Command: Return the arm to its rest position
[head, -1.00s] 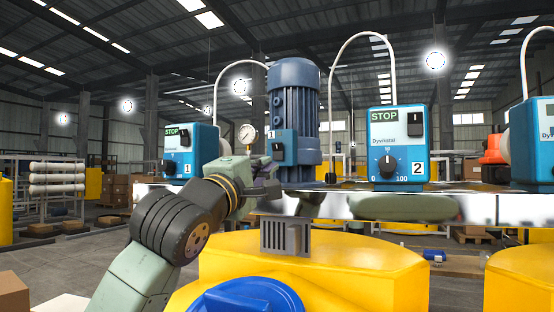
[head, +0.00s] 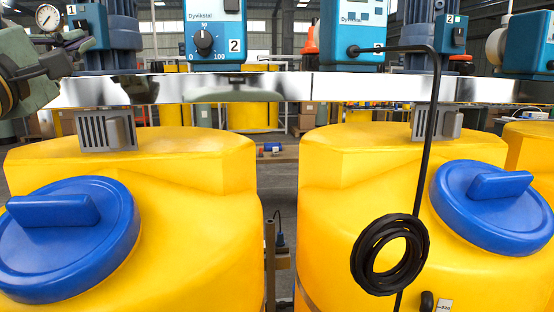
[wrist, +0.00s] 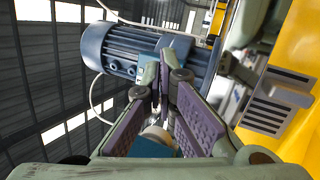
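A blue box with a pale round part (wrist: 155,138) shows through the gap, beyond the fingers. The blue motor (wrist: 140,52) lies past the fingertips in the wrist view. The rest of my arm is mostly out of view.
The chrome rail (head: 290,88) carries blue pump 2 (head: 215,35) and a second blue controller (head: 352,35). Below stand yellow tanks (head: 190,165) with blue lids (head: 65,240). A pressure gauge (head: 48,17) is close to my gripper. A coiled black cable (head: 390,255) hangs at the right.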

